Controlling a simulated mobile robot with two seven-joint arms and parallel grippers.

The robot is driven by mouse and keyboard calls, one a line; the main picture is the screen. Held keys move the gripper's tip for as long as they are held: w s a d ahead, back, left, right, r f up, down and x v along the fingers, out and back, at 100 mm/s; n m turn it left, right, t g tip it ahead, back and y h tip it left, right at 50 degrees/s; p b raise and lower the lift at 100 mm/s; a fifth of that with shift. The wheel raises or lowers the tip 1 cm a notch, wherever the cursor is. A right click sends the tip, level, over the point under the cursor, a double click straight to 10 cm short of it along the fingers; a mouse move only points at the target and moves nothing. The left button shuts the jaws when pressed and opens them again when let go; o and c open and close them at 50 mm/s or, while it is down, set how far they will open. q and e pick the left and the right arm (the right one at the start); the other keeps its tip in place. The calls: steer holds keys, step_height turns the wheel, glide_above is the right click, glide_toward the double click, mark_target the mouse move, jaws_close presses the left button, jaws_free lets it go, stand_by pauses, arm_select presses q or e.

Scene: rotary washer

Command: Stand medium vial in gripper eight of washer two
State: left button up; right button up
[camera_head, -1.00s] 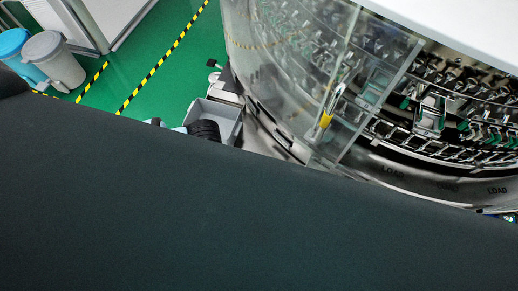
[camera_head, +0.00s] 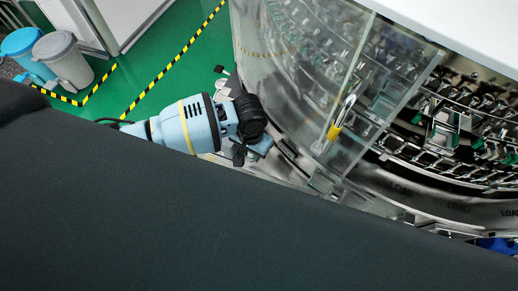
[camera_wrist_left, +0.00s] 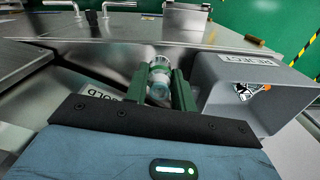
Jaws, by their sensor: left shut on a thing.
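My left gripper (camera_head: 250,148) is beside the curved clear guard at the left of the washer in the head view. In the left wrist view its green fingers (camera_wrist_left: 161,80) are shut on a small clear vial (camera_wrist_left: 160,88) with a pale top. The vial's lower part is partly hidden by the fingers. The rotary washer (camera_head: 400,195) fills the right of the head view, with rows of metal and green grippers (camera_head: 445,130) inside. I cannot read the gripper numbers or tell which is number eight. My right gripper is not visible.
In the left wrist view a grey REJECT bin (camera_wrist_left: 220,95) is close on the right of my fingers. Two lidded bins (camera_head: 62,55) stand on the green floor, far left.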

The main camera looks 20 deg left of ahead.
arm_select(q)
steer(key=shift+w+d+f, duration=0.1)
steer(key=shift+w+d, duration=0.1)
steer(key=shift+w, duration=0.3)
steer(key=shift+w+d+f, duration=0.1)
steer(key=shift+w+d, duration=0.05)
steer(key=shift+w, duration=0.3)
steer(key=shift+w+d, duration=0.1)
steer(key=shift+w, duration=0.2)
steer(key=shift+w+d+f+b, duration=0.15)
steer(key=shift+f+b, duration=0.15)
steer(key=shift+f, duration=0.55)
steer(key=shift+w+a+f+b, duration=0.1)
steer(key=shift+f+b, duration=0.15)
steer(key=shift+f, duration=0.6)
steer(key=shift+f, duration=0.15)
steer(key=o, duration=1)
steer(key=shift+c, duration=0.2)
step_height(320, 180, up, 12)
steer(key=p, duration=0.2)
steer(key=shift+r, duration=0.2)
